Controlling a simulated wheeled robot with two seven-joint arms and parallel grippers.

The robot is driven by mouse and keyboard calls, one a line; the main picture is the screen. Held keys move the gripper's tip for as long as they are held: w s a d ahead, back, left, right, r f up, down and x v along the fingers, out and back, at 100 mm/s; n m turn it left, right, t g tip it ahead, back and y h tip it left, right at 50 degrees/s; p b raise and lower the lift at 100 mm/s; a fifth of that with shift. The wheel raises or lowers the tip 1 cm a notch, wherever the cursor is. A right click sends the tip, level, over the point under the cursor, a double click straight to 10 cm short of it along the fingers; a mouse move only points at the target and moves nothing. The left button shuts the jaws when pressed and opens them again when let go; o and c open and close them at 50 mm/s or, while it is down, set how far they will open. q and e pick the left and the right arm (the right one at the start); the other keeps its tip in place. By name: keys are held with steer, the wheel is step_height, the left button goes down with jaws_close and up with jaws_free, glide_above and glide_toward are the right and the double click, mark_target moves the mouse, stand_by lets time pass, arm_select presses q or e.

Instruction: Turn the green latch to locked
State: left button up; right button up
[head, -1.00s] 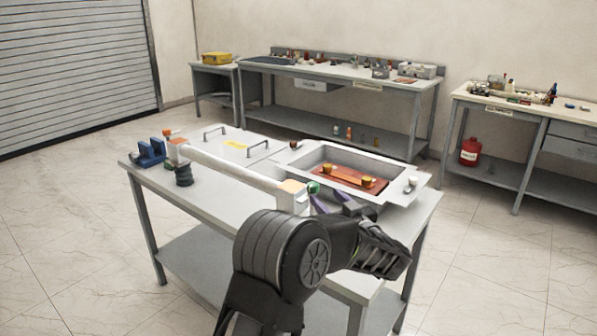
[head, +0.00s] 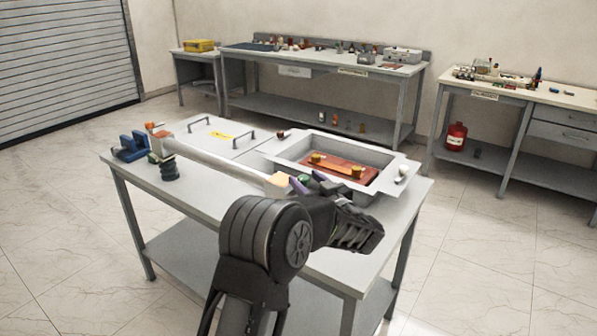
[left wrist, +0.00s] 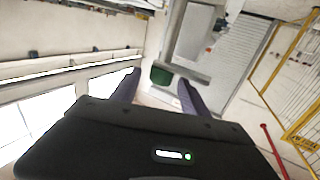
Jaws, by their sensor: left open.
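The small green latch (head: 318,176) is at the near-left corner of the grey open tank (head: 283,156). My left gripper (head: 311,185) is at that corner with its fingers open, partly covering the latch. In the left wrist view a green block (left wrist: 161,76), apparently the latch, lies between the two spread fingers of my left gripper (left wrist: 158,90), with gaps on both sides. I cannot tell its turn angle. My right gripper is not in view.
A long white bar (head: 225,165) with orange ends runs close left of the gripper. A grey lid (head: 205,140) with handles lies left. Benches stand behind.

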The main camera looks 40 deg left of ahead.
mark_target(301, 175)
arm_select(q)
steer(key=shift+p+x, duration=0.4)
steer(key=shift+x, duration=1.95)
steer(key=shift+c, duration=0.3)
jaws_close()
